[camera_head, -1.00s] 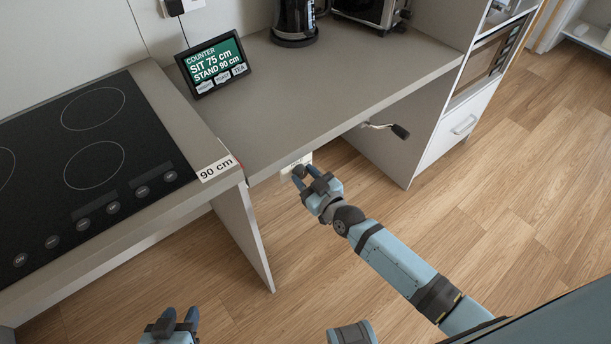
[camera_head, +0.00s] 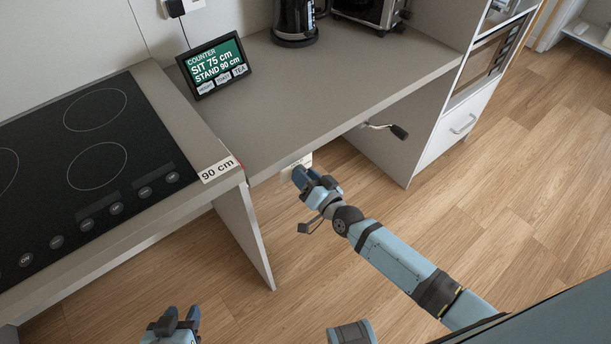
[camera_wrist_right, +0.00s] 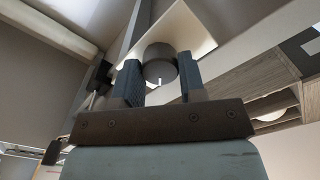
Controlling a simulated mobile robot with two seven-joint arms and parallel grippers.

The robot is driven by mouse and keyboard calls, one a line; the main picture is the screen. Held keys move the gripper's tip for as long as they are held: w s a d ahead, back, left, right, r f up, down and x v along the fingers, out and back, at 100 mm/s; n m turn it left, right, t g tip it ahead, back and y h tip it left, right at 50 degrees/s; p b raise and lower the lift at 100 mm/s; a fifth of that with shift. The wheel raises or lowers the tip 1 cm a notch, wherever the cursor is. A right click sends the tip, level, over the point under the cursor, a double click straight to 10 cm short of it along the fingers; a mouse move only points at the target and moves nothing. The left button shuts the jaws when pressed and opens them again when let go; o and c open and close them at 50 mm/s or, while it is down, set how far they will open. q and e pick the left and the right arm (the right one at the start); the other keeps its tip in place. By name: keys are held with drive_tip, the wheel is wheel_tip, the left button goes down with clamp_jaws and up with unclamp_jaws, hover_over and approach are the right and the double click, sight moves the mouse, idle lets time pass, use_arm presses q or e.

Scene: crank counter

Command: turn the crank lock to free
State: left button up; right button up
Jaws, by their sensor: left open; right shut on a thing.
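The crank lock shows in the head view as a small pale plate (camera_head: 304,159) under the counter's front edge, mostly hidden behind my right gripper (camera_head: 302,178). In the right wrist view a round dark knob (camera_wrist_right: 159,60) with a white mark sits between the two fingers of the right gripper (camera_wrist_right: 162,84), which is shut on it. I cannot read what the lock is set to. The crank (camera_head: 385,128), with a dark handle, sticks out under the counter to the right of it. My left gripper (camera_head: 178,322) is open and empty at the bottom left.
The grey counter (camera_head: 330,105) carries a display (camera_head: 214,66) reading sit 75 cm, stand 90 cm. A black cooktop (camera_head: 90,170) is on the left. The wooden floor (camera_head: 500,250) is clear.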

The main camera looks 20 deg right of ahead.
drive_tip(key=shift+m+b, duration=0.65)
drive_tip(key=shift+m, duration=3.55)
drive_tip(key=o, duration=0.9)
drive_tip(key=shift+s, duration=0.1)
drive_tip(key=v, duration=1.3)
drive_tip(key=shift+s+d, duration=0.1)
drive_tip(key=shift+s, duration=0.25)
